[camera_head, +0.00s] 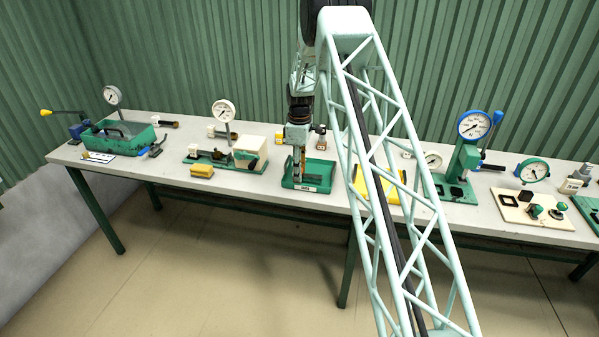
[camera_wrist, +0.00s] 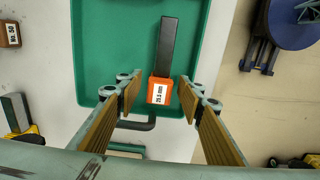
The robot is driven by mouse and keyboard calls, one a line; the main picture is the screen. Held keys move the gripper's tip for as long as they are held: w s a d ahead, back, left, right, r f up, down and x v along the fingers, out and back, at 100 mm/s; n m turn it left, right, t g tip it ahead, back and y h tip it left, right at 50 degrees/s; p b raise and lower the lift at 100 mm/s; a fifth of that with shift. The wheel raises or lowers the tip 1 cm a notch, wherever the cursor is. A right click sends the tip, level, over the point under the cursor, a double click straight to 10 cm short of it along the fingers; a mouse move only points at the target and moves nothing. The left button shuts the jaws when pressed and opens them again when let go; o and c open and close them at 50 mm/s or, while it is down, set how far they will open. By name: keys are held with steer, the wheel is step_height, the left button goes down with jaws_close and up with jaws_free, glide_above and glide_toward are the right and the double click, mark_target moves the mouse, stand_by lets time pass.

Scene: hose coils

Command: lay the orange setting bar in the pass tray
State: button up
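The orange setting bar (camera_wrist: 160,90) has an orange block end marked 25.0 mm and a dark grey shank. It lies inside the green tray (camera_wrist: 98,45), its orange end near the tray's labelled edge. The same tray (camera_head: 289,184) stands at the front of the bench in the head view; its label is too small to read there. My gripper (camera_wrist: 159,88) is open over the tray, one finger on each side of the orange end, with a visible gap on both sides. In the head view my gripper (camera_head: 299,170) points down into the tray and hides the bar.
A dark bent handle (camera_wrist: 138,126) lies just before the orange end. A block marked NO. 50 (camera_wrist: 9,33) sits left of the tray. A gauge stand (camera_head: 228,150) is on the left, and a yellow item (camera_head: 391,192) on the right, partly behind my arm.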

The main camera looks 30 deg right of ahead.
steer(key=shift+r+p, duration=1.3)
steer(key=shift+r, duration=2.7)
steer(key=shift+r, duration=0.15)
stand_by(0.3)
step_height(320, 180, up, 12)
stand_by(0.8)
stand_by(0.6)
